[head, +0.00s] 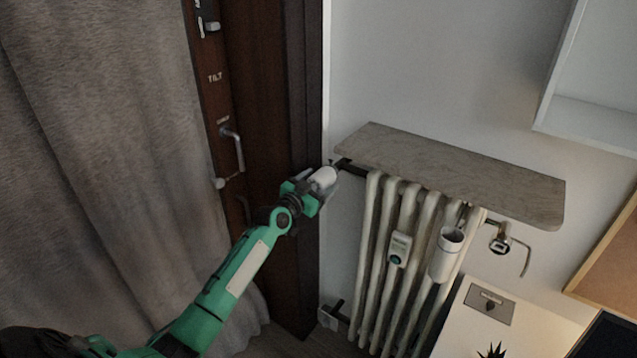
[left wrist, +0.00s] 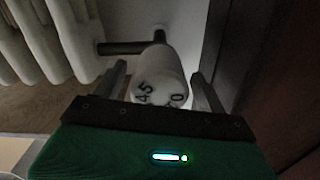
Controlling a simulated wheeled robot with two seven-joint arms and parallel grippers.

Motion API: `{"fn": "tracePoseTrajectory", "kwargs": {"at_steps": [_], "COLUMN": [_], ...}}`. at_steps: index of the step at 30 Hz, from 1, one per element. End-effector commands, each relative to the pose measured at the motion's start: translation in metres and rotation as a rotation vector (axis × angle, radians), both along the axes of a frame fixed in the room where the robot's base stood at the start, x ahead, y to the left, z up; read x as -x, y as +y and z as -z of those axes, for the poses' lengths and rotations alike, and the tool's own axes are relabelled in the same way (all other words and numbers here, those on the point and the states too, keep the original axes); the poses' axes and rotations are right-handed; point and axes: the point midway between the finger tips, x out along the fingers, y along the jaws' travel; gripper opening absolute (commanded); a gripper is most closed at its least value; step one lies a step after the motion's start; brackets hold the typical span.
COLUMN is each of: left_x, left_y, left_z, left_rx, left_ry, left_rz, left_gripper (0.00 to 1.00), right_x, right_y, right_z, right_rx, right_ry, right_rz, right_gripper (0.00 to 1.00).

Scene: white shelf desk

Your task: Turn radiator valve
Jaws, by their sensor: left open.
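The radiator valve (head: 323,178) is a white knob at the upper left end of the radiator (head: 386,240), on a dark pipe. In the left wrist view the valve (left wrist: 160,78) shows dark number marks on its face. My left gripper (head: 313,188) is at the valve, with one finger on each side of it in the left wrist view (left wrist: 160,85). The fingers are open, and gaps show between them and the knob. The green hand partly hides the valve in the head view. My right gripper is not in view.
A stone shelf (head: 450,172) juts out just above the radiator. A dark door frame (head: 300,130) stands close to the left of the valve. A white cup-like holder (head: 446,255) and a small meter (head: 399,248) hang on the radiator front.

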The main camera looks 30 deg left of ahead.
Motion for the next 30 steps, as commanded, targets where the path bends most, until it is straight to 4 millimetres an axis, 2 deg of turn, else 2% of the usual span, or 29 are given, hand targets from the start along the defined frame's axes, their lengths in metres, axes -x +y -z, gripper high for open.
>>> {"fn": "tracePoseTrajectory", "kwargs": {"at_steps": [7, 14, 23, 30], "left_x": [-0.0004, -0.0003, -0.0002, -0.0001], "left_y": [-0.0002, -0.0002, -0.0002, -0.0006], "left_z": [0.0004, 0.0004, 0.0005, 0.0007], "left_rx": [0.0, 0.0, 0.032, 0.159], "left_ry": [0.0, 0.0, 0.004, 0.022], "left_rz": [0.0, 0.0, 0.0, 0.0], "left_gripper": [0.73, 0.29, 0.29, 0.29], "right_x": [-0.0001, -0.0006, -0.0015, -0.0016], "right_y": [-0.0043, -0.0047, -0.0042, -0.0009], "right_z": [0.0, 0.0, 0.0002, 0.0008], "right_rx": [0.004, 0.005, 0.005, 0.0], "right_ry": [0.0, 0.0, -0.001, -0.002], "right_rz": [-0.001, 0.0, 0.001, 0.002], "right_gripper": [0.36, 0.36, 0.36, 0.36]}}
